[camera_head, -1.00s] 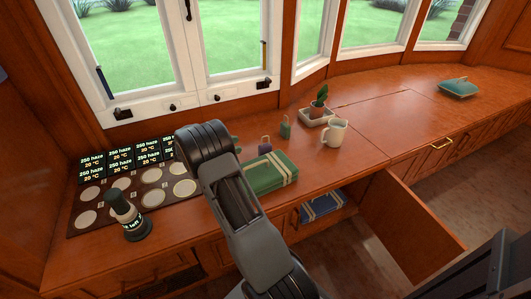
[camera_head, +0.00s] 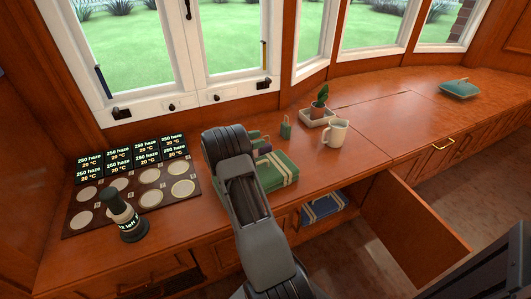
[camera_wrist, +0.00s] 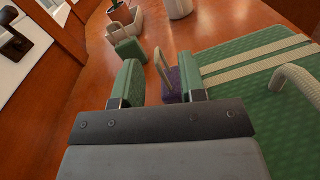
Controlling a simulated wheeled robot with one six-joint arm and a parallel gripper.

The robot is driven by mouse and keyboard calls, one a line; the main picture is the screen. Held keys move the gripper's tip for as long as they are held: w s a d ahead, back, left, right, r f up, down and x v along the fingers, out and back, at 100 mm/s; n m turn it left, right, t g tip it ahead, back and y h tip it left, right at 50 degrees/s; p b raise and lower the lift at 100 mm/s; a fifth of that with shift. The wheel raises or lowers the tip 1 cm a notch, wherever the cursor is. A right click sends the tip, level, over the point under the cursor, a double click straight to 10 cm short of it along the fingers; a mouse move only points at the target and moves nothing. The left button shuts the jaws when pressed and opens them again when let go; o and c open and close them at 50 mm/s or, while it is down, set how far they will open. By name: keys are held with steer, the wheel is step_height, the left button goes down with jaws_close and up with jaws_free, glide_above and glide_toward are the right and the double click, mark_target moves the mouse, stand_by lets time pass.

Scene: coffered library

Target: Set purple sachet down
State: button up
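The purple sachet (camera_wrist: 173,86), with a pale loop handle, stands upright on the wooden counter in the wrist view. My gripper (camera_wrist: 156,90) is open, with a wide gap between its fingers. The sachet shows just inside the right finger, which partly hides it; I cannot tell whether they touch. Another green sachet (camera_wrist: 130,50) stands farther off. In the head view my arm covers much of this spot, and the purple sachet is not clear there.
A white mug (camera_head: 336,134) and a potted plant (camera_head: 320,101) stand beyond. A cupboard door (camera_head: 412,228) hangs open below.

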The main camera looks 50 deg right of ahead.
steer(key=b+x, duration=0.2)
steer(key=x, duration=0.3)
steer(key=shift+w, duration=0.15)
steer(key=shift+r, duration=0.1)
jaws_close()
